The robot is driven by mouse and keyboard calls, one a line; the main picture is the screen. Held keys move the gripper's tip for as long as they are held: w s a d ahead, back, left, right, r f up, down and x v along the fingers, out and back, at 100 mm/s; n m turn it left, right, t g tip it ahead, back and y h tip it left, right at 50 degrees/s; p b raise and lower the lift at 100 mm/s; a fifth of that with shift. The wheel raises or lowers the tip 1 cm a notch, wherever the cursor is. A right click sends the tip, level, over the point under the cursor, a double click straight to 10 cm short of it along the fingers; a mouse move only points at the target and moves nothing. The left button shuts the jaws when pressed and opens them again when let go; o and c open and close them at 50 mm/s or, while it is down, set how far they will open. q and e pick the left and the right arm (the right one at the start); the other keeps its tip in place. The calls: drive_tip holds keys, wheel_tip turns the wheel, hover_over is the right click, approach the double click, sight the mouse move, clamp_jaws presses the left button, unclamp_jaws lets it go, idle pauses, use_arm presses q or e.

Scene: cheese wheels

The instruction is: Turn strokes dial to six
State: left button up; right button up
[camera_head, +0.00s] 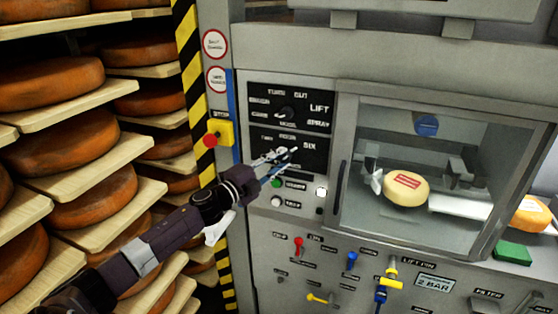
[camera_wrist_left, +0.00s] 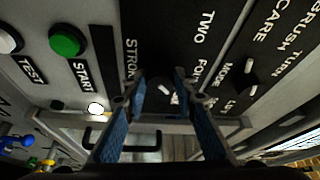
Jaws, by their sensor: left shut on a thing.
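The strokes dial sits on the lower black panel (camera_head: 317,160), whose label SIX shows at its right side. In the head view my left gripper (camera_head: 284,158) covers the dial. In the left wrist view the dark dial (camera_wrist_left: 164,88) with its white mark shows between the two fingertips of my left gripper (camera_wrist_left: 160,78). The fingers are shut on the dial. The labels TWO and part of FOUR show beside it. I cannot tell which number the mark points to. My right gripper is not in view.
Above is the mode dial (camera_head: 285,113), also seen in the left wrist view (camera_wrist_left: 248,84). Below are the green start button (camera_head: 277,183) and test button (camera_head: 276,201). A glass-fronted chamber holds a cheese (camera_head: 406,188). Cheese shelves (camera_head: 75,118) stand left; a yellow stop box (camera_head: 220,132) is nearby.

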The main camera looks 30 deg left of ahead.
use_arm(q)
drive_tip(key=shift+f, duration=0.1)
drive_tip(key=o, duration=1.1)
drive_tip(key=s, duration=0.4)
drive_tip(key=s+a, duration=0.1)
drive_tip(key=s, duration=0.7)
drive_tip(key=shift+a+f, duration=0.35)
